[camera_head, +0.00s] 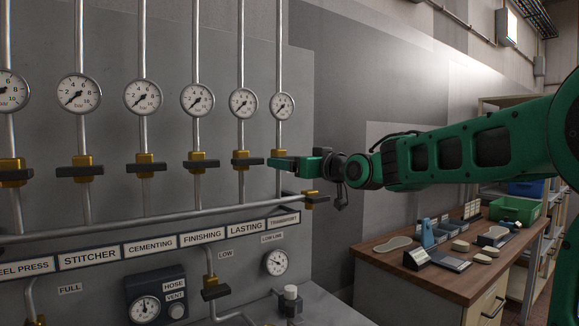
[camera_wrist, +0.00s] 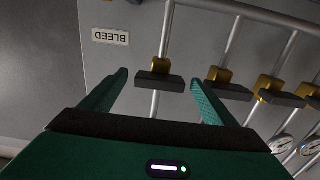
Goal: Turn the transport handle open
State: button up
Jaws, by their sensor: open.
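The transport handle is the dark bar of the rightmost valve in the row, above the TRANSPORT label (camera_head: 284,221). In the head view my gripper (camera_head: 279,162) covers most of it, and only its brass body (camera_head: 278,153) shows. In the wrist view the handle (camera_wrist: 160,82) lies crosswise to its vertical pipe, in front of a brass body. My gripper (camera_wrist: 160,77) is open, with one finger on each side of the handle in that view. Gaps show between handle and fingers; I cannot tell the depth. The gauge (camera_head: 282,105) above this valve has its needle at the lower left.
The lasting handle (camera_head: 247,161) is close to the left, and also shows beside my finger in the wrist view (camera_wrist: 230,90). Another brass valve (camera_head: 311,197) ends the horizontal pipe at lower right. A BLEED label (camera_wrist: 111,37) is on the panel. A workbench (camera_head: 440,280) stands right.

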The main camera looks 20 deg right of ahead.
jog(key=shift+x, duration=1)
jog(key=c, duration=1.1)
jog(key=shift+o, duration=0.2)
jog(key=shift+d, duration=0.15)
